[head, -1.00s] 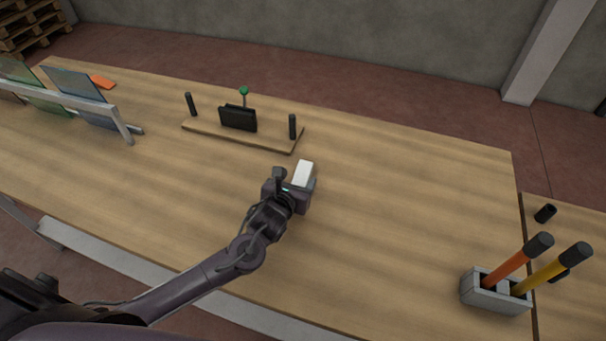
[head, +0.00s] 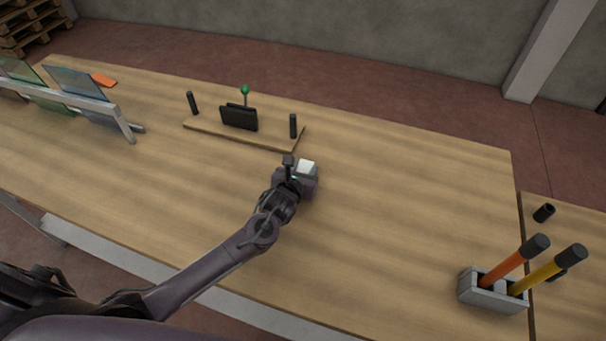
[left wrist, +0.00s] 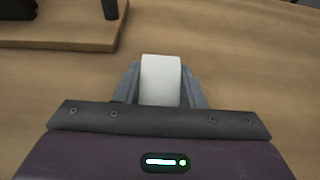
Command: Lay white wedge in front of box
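The white wedge (head: 307,166) is between the fingers of my left gripper (head: 305,174), near the middle of the table. In the left wrist view the white wedge (left wrist: 161,78) sits between both grey fingers (left wrist: 160,92), which look closed on it. Its lower part is hidden by the gripper, and I cannot tell whether it touches the table. A grey box (head: 492,291) with orange and yellow handles standing in it is at the right end of the table, well apart from the gripper. My right gripper is not in view.
A wooden board (head: 222,136) with black posts and a black block (head: 239,117) lies just beyond the gripper. A rack with glass panes (head: 80,92) stands at the left. The table (head: 410,200) between gripper and grey box is clear.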

